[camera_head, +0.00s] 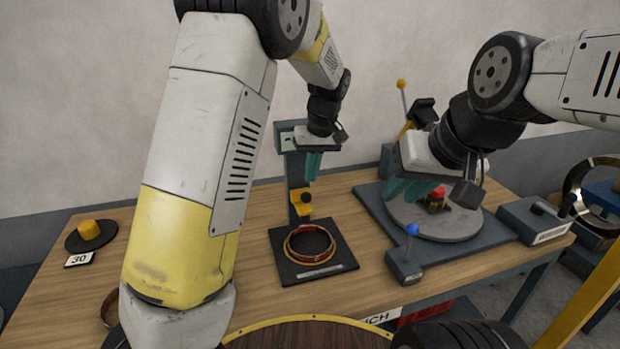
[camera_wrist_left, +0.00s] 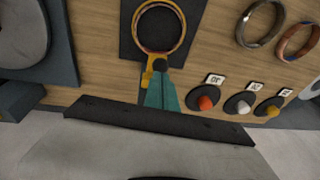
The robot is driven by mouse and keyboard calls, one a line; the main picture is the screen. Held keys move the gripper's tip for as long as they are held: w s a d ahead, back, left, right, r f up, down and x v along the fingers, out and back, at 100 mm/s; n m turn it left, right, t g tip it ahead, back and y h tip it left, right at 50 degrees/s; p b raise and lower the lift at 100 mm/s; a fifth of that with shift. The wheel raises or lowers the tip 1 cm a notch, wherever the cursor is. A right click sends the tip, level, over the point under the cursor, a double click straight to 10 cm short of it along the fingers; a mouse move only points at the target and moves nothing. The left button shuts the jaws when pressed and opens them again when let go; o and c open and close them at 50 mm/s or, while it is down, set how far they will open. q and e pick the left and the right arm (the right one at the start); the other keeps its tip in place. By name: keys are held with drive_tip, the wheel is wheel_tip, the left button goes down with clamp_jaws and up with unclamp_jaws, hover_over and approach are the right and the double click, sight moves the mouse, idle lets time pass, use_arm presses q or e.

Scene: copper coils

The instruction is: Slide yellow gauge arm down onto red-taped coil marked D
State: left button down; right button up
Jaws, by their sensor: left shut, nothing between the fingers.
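A coil with red on its ring (camera_head: 310,262) lies on a black square base (camera_head: 288,272); it also shows at the top of the left wrist view (camera_wrist_left: 183,40). I cannot read a D on it. The yellow gauge arm (camera_head: 299,211) with a black knob sits on a grey post (camera_head: 296,180) behind and above the coil; it also shows in the left wrist view (camera_wrist_left: 147,76). My left gripper (camera_head: 313,176) is shut and empty, its teal fingertips just above the knob. My right gripper (camera_head: 408,194) is over the grey turntable (camera_head: 440,228); its finger gap is unclear.
A blue-knobbed lever box (camera_head: 405,268) stands right of the coil base. A yellow piece on a black disc (camera_head: 89,230) with a 30 card is at the left. Other coils (camera_wrist_left: 259,22) and coloured pieces on discs (camera_wrist_left: 238,105) lie on the bench. Bare wood separates them.

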sight(307, 193)
use_arm(q)
drive_tip(key=shift+w+a+f, duration=0.15)
drive_tip(key=shift+a+f, duration=0.05)
drive_tip(key=shift+f, duration=0.85)
drive_tip(key=shift+w+a+f, duration=0.1)
drive_tip(key=shift+a+f, duration=0.05)
drive_tip(key=shift+f, duration=0.9)
